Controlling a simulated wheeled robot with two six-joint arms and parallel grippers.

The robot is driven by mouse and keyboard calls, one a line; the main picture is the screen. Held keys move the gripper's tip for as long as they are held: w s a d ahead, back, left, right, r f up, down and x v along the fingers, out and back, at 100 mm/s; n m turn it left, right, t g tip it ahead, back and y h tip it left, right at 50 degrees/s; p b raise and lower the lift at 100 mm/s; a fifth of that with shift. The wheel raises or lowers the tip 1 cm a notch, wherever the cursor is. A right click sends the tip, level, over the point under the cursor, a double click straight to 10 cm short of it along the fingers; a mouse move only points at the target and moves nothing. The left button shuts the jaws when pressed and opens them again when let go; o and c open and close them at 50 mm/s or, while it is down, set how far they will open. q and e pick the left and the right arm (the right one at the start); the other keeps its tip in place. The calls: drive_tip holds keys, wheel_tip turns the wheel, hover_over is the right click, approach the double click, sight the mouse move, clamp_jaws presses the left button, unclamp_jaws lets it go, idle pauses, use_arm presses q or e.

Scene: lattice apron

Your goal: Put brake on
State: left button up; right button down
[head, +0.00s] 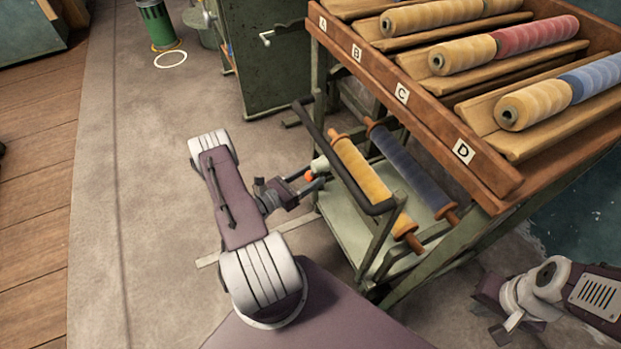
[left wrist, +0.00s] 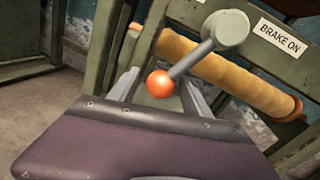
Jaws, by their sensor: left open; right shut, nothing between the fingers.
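The brake lever (left wrist: 195,62) is a grey rod with an orange ball knob (left wrist: 160,84) and a round pale hub (left wrist: 227,28). A "BRAKE ON" label (left wrist: 280,38) is to the right of the hub, and the rod points down-left, away from it. In the head view the orange knob (head: 309,176) shows small at the cart's left side. My left gripper (head: 318,184) is open at the knob; in the left wrist view its fingers (left wrist: 158,92) are apart on either side of the knob. Contact cannot be told. My right gripper (head: 494,312) is shut and empty at lower right.
The green cart (head: 390,240) carries a yellow roller (head: 360,170) and a dark blue roller (head: 410,165) beside a black handle bar (head: 345,165). A wooden rack (head: 430,120) of yarn spools is above. A green cabinet (head: 265,60) stands behind.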

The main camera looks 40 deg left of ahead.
use_arm(q)
drive_tip(key=shift+w, duration=0.1)
drive_tip(key=shift+c, duration=0.4)
clamp_jaws()
idle(1.0)
